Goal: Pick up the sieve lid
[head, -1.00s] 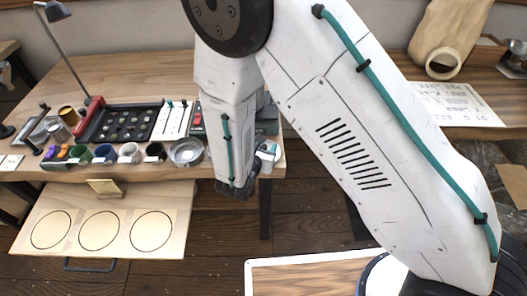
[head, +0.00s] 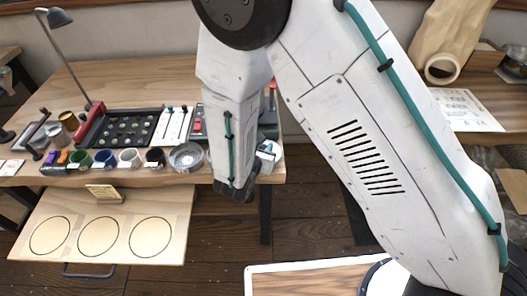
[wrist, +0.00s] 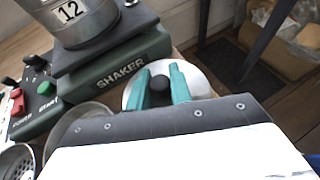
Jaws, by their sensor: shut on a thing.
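The sieve lid (wrist: 199,84) is a round silver disc with a black knob (wrist: 158,86) in the wrist view. My gripper (wrist: 160,71) has its two teal fingers on either side of the knob and is shut on it. The near part of the lid is hidden by my gripper's body. The lid is at the right front of the shaker, near the bench edge; I cannot tell whether it still touches the bench.
The green shaker (wrist: 110,75) carries a metal sieve marked 12 (wrist: 75,17) close to the left of the lid. A metal bowl (head: 187,156) and several cups stand along the bench front. A pull-out board (head: 70,212) with three circles juts out below. Open floor lies right of the bench.

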